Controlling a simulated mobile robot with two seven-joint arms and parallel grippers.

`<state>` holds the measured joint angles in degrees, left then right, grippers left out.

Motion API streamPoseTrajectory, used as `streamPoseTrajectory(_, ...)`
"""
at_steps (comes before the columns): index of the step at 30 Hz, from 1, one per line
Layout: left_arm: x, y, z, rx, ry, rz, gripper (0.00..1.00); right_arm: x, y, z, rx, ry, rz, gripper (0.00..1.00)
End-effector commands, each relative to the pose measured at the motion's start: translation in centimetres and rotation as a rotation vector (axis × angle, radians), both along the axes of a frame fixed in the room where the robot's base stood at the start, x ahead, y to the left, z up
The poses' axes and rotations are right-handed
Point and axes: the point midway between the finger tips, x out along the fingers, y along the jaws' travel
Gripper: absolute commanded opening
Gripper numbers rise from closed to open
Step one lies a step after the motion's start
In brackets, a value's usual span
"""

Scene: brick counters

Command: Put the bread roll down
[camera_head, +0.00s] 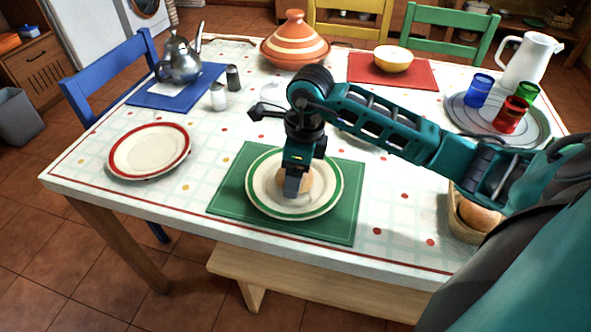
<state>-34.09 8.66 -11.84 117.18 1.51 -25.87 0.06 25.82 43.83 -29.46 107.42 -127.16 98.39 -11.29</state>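The bread roll (307,181) is a small tan roll over the middle of the white plate with the green rim (262,202). It is largely hidden behind my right gripper (293,186). My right arm reaches in from the right, and the gripper points down over the plate. One finger lies against the near side of the roll; the other finger is hidden. The gripper looks shut on the roll. I cannot tell whether the roll touches the plate. My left gripper is not in view.
The plate is on a green placemat (228,191). A red-rimmed plate (150,150) is at left. A basket (458,222) with bread is at right, partly behind my arm. Salt and pepper shakers (219,97), a kettle (180,62), a tagine (295,45) and a tray with cups (470,117) stand farther back.

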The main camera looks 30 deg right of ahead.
Motion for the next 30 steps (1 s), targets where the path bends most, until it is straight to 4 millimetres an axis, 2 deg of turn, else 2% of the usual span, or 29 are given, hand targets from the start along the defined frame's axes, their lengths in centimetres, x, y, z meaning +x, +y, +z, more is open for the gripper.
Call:
streamPoseTrajectory(2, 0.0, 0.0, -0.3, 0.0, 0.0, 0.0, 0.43, 0.0, 0.0, -0.3, -0.001, 0.001, 0.0, 0.49)
streamPoseTrajectory(3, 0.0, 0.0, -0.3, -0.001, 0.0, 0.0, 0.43, 0.0, 0.0, -0.4, -0.001, 0.001, 0.0, 0.79)
streamPoseTrajectory(10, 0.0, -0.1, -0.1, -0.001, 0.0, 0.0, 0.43, 0.0, 0.0, -0.2, -0.001, 0.001, 0.0, 1.0)
streamPoseTrajectory(20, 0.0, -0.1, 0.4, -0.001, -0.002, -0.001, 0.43, 0.0, 0.0, 0.4, 0.0, -0.001, 0.0, 1.0)
streamPoseTrajectory(23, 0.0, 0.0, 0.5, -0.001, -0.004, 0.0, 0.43, 0.0, -0.3, 1.9, -0.003, -0.004, -0.002, 1.0)
streamPoseTrajectory(30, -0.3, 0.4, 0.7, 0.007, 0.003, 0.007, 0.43, -0.5, -0.7, 7.2, -0.002, -0.005, -0.001, 1.0)
